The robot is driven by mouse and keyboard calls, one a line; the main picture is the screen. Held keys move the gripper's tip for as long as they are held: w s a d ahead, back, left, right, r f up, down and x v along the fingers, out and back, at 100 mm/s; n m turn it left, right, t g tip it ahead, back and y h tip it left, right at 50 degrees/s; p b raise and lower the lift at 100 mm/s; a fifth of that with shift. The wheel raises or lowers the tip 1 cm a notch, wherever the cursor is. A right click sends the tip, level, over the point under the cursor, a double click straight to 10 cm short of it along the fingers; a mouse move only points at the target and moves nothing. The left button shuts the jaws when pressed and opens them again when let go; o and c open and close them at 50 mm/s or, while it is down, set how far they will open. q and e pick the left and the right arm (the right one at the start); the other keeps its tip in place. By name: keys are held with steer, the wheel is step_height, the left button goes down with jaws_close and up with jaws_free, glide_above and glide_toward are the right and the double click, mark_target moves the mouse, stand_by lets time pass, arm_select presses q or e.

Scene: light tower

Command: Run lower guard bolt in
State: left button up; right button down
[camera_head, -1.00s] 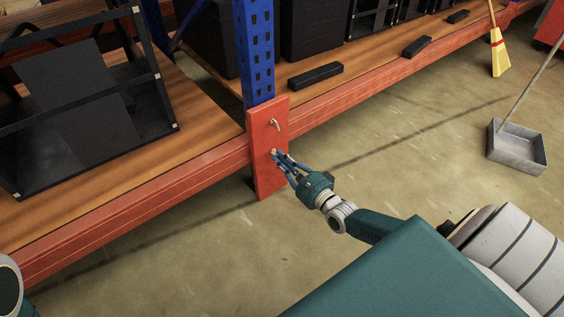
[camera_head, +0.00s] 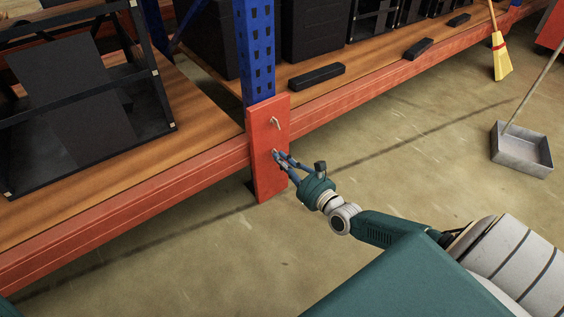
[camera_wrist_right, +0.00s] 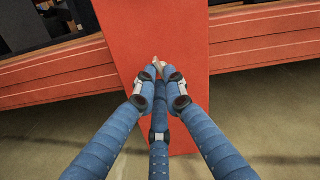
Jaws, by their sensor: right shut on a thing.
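The red guard plate (camera_head: 268,178) stands upright at the foot of the blue rack post. The upper bolt (camera_head: 275,123) sticks out of its upper part, with a bent silver end. The lower guard bolt (camera_wrist_right: 158,64) is at the plate's middle, mostly hidden by my fingers. My right gripper (camera_head: 279,157) is in front of the plate with its blue fingers closed around the lower bolt's head. In the right wrist view the fingertips (camera_wrist_right: 160,76) meet at the bolt against the red plate. How deep the bolt sits cannot be told. My left gripper does not show.
Orange rack beams (camera_head: 180,182) run to both sides of the plate, with wooden shelves carrying black frames and boxes. A dustpan (camera_head: 521,150) and a yellow broom (camera_head: 501,58) stand at the right. The concrete floor before the plate is clear.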

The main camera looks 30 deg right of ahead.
steer(key=shift+s+f, duration=0.2)
steer(key=shift+f, duration=0.1)
steer(key=c, duration=1.9)
jaws_free()
steer(key=shift+o, duration=0.4)
steer(key=shift+d+r, duration=0.1)
steer(key=shift+r, duration=0.05)
steer(key=s, duration=1.2)
steer(key=shift+d, duration=0.45)
